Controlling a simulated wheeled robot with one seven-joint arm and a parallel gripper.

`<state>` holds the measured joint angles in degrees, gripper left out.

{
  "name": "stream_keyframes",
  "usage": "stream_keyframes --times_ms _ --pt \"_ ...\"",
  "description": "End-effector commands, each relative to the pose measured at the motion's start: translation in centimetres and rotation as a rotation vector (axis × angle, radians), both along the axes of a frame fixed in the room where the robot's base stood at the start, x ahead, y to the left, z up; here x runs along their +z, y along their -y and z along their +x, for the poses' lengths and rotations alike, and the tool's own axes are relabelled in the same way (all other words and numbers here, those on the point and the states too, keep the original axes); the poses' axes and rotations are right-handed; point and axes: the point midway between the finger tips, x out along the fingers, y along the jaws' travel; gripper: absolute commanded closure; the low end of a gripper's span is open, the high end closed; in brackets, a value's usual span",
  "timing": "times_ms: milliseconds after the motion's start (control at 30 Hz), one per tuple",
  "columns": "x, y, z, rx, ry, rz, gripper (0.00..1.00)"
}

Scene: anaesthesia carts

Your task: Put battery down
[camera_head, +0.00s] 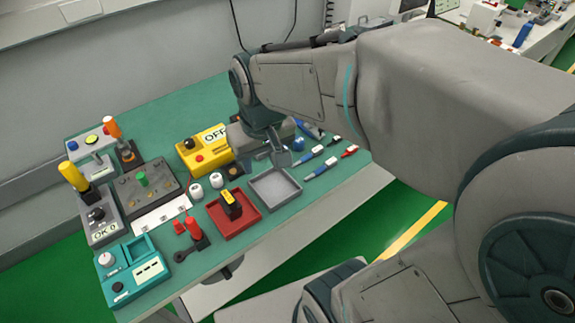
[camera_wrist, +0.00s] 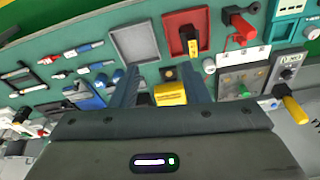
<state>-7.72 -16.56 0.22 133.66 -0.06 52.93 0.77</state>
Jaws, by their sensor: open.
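A yellow and black block, which appears to be the battery (camera_head: 231,204), sits in the red tray (camera_head: 251,220) on the green table. In the wrist view the battery (camera_wrist: 190,38) shows inside the red tray (camera_wrist: 172,22). An empty grey tray (camera_head: 275,189) lies right of the red one; it also shows in the wrist view (camera_wrist: 135,43). My gripper (camera_head: 275,158) is above the table, behind the grey tray and apart from the battery. In the wrist view my gripper (camera_wrist: 159,72) has its fingers spread, with nothing held between them.
A yellow OFF box (camera_head: 205,148) stands close left of my gripper; it also shows between the fingers in the wrist view (camera_wrist: 171,95). A grey panel with a green knob (camera_head: 145,185) and a teal device (camera_head: 132,275) stand left. Blue pens (camera_head: 320,168) lie right.

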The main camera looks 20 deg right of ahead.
Motion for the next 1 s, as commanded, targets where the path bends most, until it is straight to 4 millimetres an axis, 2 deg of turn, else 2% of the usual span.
stream_keyframes --times_ms 100,333,1000 --pt "0.8 2.1 -2.7 -0.055 0.064 0.006 0.59" --pt "0.9 3.8 -5.6 -0.112 0.127 0.005 0.59" --pt "0.9 4.0 -6.1 -0.119 0.135 0.006 0.59"
